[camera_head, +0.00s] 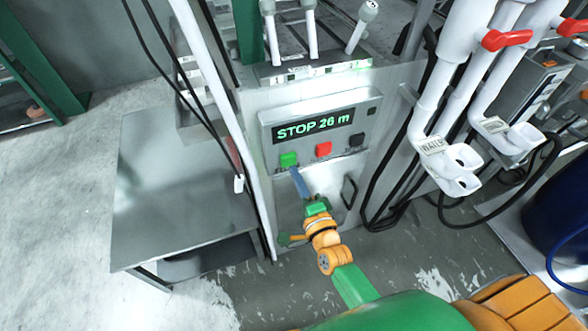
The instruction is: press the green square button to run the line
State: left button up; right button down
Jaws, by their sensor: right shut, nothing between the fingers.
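The green square button (288,160) is on the front of a grey control panel (268,118), at the left end of a row with a red button (323,149) and a black button (356,140). The panel display (314,125) reads "STOP 26 m" in green letters. My right gripper (295,172) reaches up from the lower right with its blue-grey fingers shut and empty. Its tips are just below the green button in the picture; I cannot tell whether they touch the panel. The label under the green button is partly hidden. My left gripper is not in view.
A bare metal table (170,190) stands left of the panel. Black cables and a white upright post (215,80) run between them. White pipes with red valve handles (505,40) and black hoses are on the right, with a blue drum (560,215) beyond.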

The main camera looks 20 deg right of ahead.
aim_at(288, 160)
jog(key=shift+w, duration=1.05)
